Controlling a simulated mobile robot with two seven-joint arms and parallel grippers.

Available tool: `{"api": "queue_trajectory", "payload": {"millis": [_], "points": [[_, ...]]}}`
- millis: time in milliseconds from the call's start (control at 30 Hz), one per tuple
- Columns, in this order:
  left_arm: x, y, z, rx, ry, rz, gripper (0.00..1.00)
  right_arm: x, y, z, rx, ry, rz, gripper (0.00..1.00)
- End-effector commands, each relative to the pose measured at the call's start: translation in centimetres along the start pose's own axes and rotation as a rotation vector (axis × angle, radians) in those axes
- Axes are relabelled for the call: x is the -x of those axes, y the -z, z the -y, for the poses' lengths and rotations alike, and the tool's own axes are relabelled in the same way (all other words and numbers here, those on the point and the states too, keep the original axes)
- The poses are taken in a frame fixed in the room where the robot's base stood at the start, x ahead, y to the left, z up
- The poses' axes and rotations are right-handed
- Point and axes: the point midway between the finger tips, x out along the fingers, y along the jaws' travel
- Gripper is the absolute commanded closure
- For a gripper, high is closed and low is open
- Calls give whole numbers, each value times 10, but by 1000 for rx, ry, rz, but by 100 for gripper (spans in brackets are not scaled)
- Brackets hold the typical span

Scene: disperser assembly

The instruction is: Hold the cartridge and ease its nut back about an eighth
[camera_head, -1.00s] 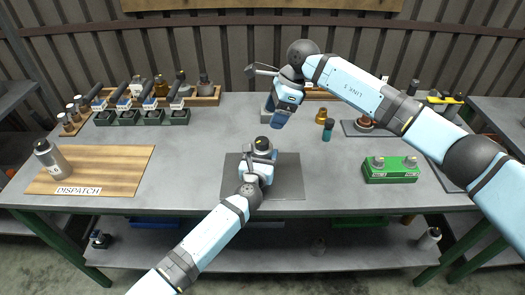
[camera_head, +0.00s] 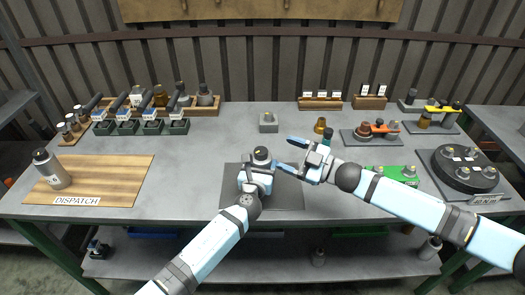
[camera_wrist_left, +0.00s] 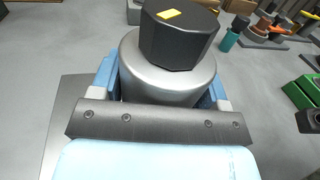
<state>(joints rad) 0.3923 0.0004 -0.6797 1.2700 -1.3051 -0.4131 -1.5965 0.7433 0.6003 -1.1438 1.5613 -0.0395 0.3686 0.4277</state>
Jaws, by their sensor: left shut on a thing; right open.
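The cartridge (camera_wrist_left: 172,72) is a silver cylinder standing upright, topped by a black faceted nut (camera_wrist_left: 180,35) with a yellow mark. In the head view the nut (camera_head: 261,153) shows above my left gripper (camera_head: 256,172). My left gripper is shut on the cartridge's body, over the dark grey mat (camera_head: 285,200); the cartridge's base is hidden. My right gripper (camera_head: 292,158) is open and empty, just right of the nut and apart from it, its fingers pointing left toward it.
The wooden dispatch board (camera_head: 120,180) with a silver bottle (camera_head: 50,170) lies at the left. A small grey block (camera_head: 268,122) stands behind the mat. A green block (camera_head: 395,173) and a round black fixture (camera_head: 466,170) are at the right. Bare table surrounds the mat.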

Motion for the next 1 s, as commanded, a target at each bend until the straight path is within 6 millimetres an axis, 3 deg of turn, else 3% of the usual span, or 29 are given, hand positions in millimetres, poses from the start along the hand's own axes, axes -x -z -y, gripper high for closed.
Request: {"api": "queue_trajectory", "payload": {"millis": [100,200,367,1000], "points": [[0,0,0,-1,0,-1,71,19,-20,7,-267,-74,82,32],[0,0,0,-1,0,-1,71,28,-30,12,-417,-115,125,32],[0,0,0,-1,1,-1,71,31,-38,15,-517,-142,154,32],[0,0,0,-1,0,-1,71,-73,-56,4,-516,-142,152,32]]}}
